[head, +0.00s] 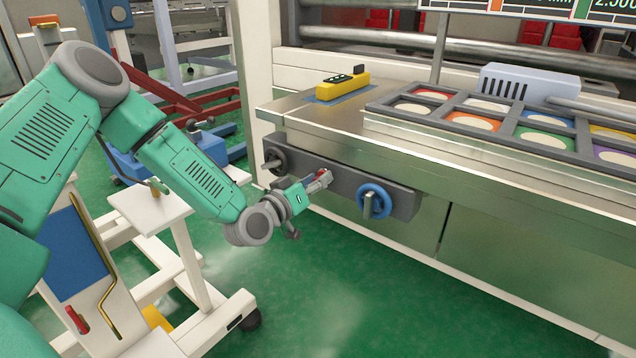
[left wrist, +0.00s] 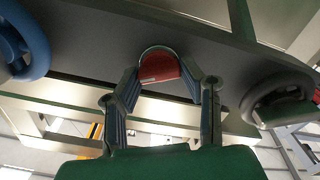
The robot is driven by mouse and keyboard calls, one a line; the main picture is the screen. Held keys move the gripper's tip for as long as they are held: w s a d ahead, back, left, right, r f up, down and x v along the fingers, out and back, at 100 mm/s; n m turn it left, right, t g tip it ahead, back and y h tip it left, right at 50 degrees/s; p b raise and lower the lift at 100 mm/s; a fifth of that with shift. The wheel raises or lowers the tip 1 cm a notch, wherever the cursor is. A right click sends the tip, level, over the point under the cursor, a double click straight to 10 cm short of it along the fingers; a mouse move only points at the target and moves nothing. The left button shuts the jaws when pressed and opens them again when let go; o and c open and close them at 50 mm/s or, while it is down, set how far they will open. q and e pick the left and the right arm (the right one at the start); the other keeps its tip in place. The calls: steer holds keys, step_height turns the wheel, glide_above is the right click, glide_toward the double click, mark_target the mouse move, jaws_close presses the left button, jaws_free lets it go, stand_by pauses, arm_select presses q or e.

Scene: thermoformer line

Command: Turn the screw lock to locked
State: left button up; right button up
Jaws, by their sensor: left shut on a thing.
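A dark grey panel (head: 340,186) runs along the front of the machine and carries three controls. The middle one is a small red knob (left wrist: 160,66) with a grey rim and a pale mark. My left gripper (head: 317,182) reaches it from the front left and is shut on it; in the left wrist view the two fingers (left wrist: 160,86) stand on either side of the knob. In the head view the gripper mostly hides the knob, and only a bit of red shows. I cannot read from the frames which way the lock is set. My right gripper is not in view.
A blue ring with a grey handle (head: 374,202) sits right of the gripper, and a dark round knob (head: 272,160) sits left of it. A yellow control box (head: 343,87) lies on the steel top. A white cart (head: 150,212) stands below my arm; green floor is open in front.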

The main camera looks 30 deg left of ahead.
arm_select(q)
steer(key=n+b, duration=0.1)
steer(key=n, duration=0.3)
steer(key=n+b, duration=0.2)
steer(key=n, duration=0.2)
steer(key=f+n+b, duration=0.1)
steer(key=n+b, duration=0.1)
steer(key=n, duration=0.2)
steer(key=shift+a+n, duration=0.2)
steer(key=shift+n, duration=0.1)
steer(key=shift+s, duration=0.1)
stand_by(0.3)
steer(key=o, duration=1.1)
steer(key=shift+c, duration=0.2)
steer(key=shift+o, duration=0.4)
steer(key=shift+a, duration=0.1)
steer(key=shift+r, duration=0.15)
